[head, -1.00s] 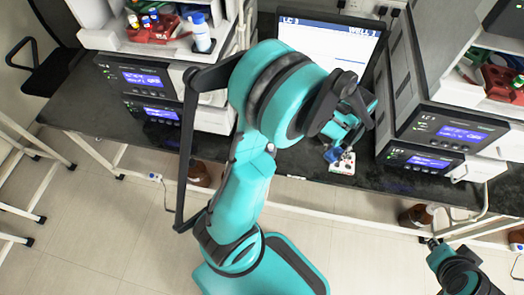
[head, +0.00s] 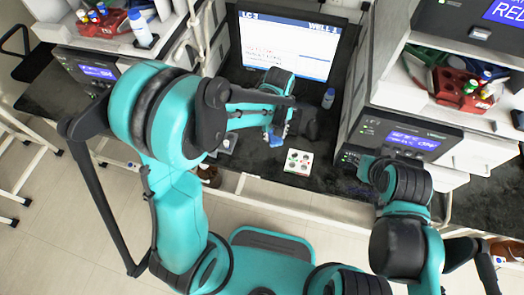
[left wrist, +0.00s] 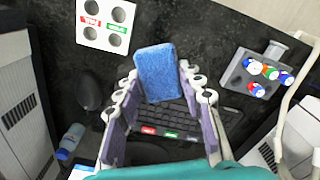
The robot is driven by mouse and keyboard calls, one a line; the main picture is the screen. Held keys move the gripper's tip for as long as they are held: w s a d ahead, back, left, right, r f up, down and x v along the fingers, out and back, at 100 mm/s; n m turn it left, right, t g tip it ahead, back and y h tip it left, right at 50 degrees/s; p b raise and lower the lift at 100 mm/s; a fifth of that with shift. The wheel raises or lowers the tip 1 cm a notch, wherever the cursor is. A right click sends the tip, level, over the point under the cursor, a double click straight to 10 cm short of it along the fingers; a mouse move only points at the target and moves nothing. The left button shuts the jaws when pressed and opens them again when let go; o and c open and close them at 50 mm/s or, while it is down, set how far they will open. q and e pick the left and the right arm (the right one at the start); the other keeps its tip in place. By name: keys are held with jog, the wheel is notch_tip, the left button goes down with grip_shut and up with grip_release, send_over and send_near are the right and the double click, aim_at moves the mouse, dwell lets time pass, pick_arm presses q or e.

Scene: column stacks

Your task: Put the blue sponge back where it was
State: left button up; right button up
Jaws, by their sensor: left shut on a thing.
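The blue sponge (left wrist: 157,72) is held between the fingertips of my left gripper (left wrist: 160,86) in the left wrist view. In the head view the sponge (head: 276,138) shows small below my left gripper (head: 281,128), over the dark bench. It appears raised off the bench, left of and behind a white block with round holes (head: 298,162). In the left wrist view that block (left wrist: 106,23) has a red and a green label and lies beyond the sponge to the left. My right arm's front end (head: 375,168) shows at the bench's right front; its fingers cannot be made out.
A grey rack with coloured-cap vials (left wrist: 262,76) lies on the bench (left wrist: 215,45). A keyboard (left wrist: 180,120) is below my left gripper. A monitor (head: 290,45) stands behind, and a bottle (head: 329,98) beside it. Stacked instruments (head: 405,140) flank the space.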

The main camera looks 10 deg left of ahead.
pick_arm(q)
jog(key=s+d+n, duration=0.1)
jog(key=d+n, duration=0.2)
jog(key=d, duration=0.2)
jog(key=b, duration=0.4)
send_over(257, 152)
notch_tip(257, 152, down, 6)
jog(key=shift+d+f, duration=0.1)
jog(key=shift+f, duration=0.35)
notch_tip(257, 152, down, 4)
jog(key=shift+r+b, duration=0.1)
jog(key=shift+b, duration=0.85)
jog(key=shift+r, duration=0.1)
